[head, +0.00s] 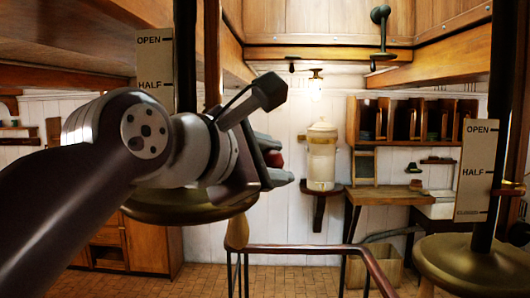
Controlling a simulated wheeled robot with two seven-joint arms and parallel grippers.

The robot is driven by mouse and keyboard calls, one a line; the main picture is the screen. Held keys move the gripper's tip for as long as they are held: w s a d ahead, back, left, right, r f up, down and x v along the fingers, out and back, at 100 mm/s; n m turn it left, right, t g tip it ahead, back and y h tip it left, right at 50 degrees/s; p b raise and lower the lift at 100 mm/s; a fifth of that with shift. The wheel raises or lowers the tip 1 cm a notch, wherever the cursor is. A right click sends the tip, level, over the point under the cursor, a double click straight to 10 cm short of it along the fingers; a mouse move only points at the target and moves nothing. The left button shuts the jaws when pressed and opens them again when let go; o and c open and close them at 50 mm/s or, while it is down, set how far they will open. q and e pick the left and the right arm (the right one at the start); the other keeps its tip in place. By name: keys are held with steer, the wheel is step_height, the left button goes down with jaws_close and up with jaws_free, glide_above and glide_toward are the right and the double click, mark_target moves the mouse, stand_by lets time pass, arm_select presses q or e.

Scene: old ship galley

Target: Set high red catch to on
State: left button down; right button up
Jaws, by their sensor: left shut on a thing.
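My left arm comes in from the left, and my left gripper (282,172) is in the middle of the view, its fingers pointing right. It is shut on a small red piece, which I take to be the red catch (273,158). Only a bit of red shows between the fingers; the gripper hides the rest, so I cannot tell its setting. Behind the arm stands a dark pole with a plate (155,62) marked OPEN and HALF; the plate's lower part is hidden. My right gripper is not in view.
At right, a second dark pole with an OPEN, HALF, CLOSED plate (475,170) rises from a round brass base (480,265). A wooden rail (310,249) crosses low in the middle. Behind are a cream urn (321,155), a pigeonhole shelf (414,120) and a wooden table (390,196).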

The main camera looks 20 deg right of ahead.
arm_select(q)
steer(key=shift+f+m, duration=0.25)
steer(key=shift+m, duration=0.05)
stand_by(0.4)
steer(key=c, duration=1)
jaws_free()
steer(key=shift+w, duration=0.15)
